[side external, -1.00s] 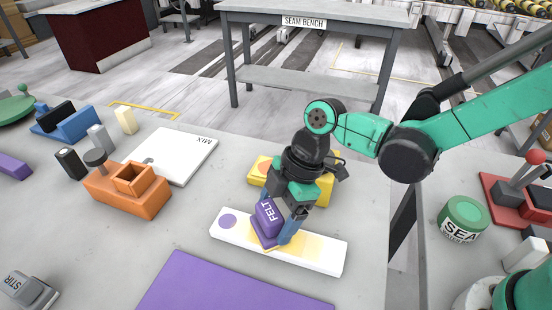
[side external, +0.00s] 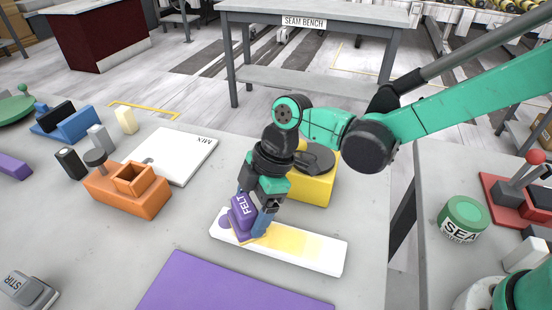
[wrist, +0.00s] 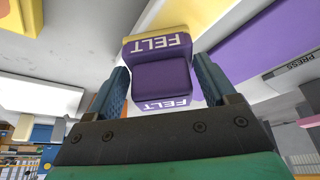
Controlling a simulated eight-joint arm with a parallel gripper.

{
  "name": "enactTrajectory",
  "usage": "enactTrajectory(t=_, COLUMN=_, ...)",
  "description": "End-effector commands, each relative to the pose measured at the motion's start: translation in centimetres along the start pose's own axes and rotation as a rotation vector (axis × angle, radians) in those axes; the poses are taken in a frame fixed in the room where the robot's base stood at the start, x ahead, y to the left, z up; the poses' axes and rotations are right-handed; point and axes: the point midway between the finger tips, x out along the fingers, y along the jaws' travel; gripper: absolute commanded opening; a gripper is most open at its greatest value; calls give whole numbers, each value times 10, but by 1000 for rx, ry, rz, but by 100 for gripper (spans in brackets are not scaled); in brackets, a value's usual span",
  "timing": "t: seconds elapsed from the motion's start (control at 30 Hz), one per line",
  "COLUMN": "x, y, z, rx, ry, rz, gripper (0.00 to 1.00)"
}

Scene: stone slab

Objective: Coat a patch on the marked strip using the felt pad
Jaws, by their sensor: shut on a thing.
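The felt pad (side external: 242,218) is a purple block with white FELT lettering and a yellowish underside. My gripper (side external: 253,222) is shut on it, with a blue finger on each side; the pad and fingers also show in the wrist view (wrist: 162,75). The marked strip (side external: 325,257) is a long white board. The pad is over its left part, tilted a little; I cannot tell whether it touches. A yellow patch (side external: 285,242) in graded shades covers the middle of the strip. A purple dot at the strip's left end is partly hidden by the pad.
A yellow block (side external: 316,187) with a dark round top stands right behind the strip. A purple mat (side external: 225,285) lies in front. An orange holder (side external: 127,193), a white MIX board (side external: 190,150) and a grey STIR block (side external: 30,290) are to the left.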

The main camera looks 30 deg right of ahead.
Motion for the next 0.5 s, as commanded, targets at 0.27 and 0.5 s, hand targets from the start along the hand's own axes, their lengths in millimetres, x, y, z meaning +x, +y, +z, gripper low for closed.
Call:
enactTrajectory(t=0.27, x=-7, y=-18, z=17, rx=1, ry=0, rz=0, gripper=29)
enactTrajectory(t=0.5, x=-13, y=-34, z=31, rx=2, ry=0, rz=0, gripper=29)
